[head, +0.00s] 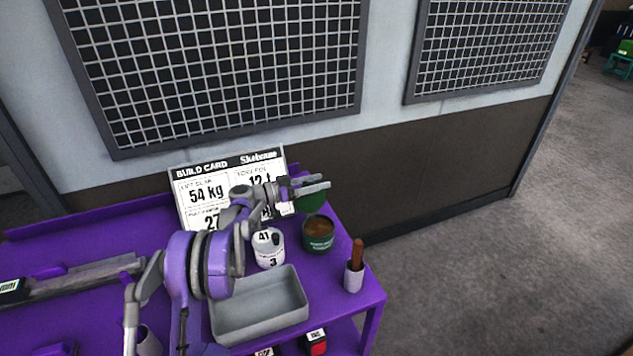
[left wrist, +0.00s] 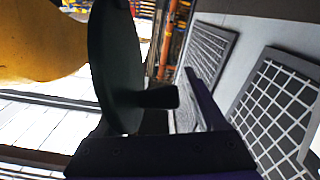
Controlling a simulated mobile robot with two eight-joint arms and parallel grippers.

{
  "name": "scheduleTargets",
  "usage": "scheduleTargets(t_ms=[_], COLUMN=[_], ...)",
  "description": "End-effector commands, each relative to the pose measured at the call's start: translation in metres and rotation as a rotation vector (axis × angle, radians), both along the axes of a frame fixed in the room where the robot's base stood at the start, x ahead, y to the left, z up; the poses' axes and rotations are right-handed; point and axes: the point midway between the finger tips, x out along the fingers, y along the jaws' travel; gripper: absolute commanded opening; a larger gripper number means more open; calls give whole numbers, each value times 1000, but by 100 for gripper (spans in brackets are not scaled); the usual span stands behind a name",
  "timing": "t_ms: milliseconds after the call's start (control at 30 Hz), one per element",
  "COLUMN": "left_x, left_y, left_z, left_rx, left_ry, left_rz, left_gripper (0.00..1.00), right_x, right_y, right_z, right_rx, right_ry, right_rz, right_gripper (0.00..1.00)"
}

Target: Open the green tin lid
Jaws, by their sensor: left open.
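The green tin (head: 318,235) stands on the purple bench top, with its round mouth open and brown contents showing. Its green lid (head: 312,203) stands up at the back of the rim, tilted away from the mouth. My left gripper (head: 325,184) is open just above the lid, its two pale fingers pointing right. I cannot tell whether they touch the lid. In the left wrist view the lid (left wrist: 112,65) is a dark disc with a short tab, close to the camera. My right gripper is not in view.
A white pot marked 41 (head: 268,248) is left of the tin. A brown-handled tool in a pale holder (head: 354,268) stands in front right. A grey tray (head: 258,309) lies nearer. A build card (head: 205,195) stands behind; the bench's right edge is close.

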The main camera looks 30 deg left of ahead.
Motion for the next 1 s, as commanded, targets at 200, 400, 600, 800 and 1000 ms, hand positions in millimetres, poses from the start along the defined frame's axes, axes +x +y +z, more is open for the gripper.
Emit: scheduleTargets(t_ms=[200, 400, 600, 800, 1000], left_x=[0, 0, 0, 0, 0], left_y=[0, 0, 1, 1, 2], left_z=[0, 0, 0, 0, 0], left_rx=[0, 0, 0, 0, 0], left_ry=[0, 0, 0, 0, 0], left_rz=[0, 1, 2, 3, 5], left_gripper=[65, 29, 0, 0, 0], right_x=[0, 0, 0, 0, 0], right_y=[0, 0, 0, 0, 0], right_z=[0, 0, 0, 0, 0], right_rx=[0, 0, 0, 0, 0], right_ry=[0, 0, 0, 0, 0], right_rz=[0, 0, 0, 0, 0], right_gripper=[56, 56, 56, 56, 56])
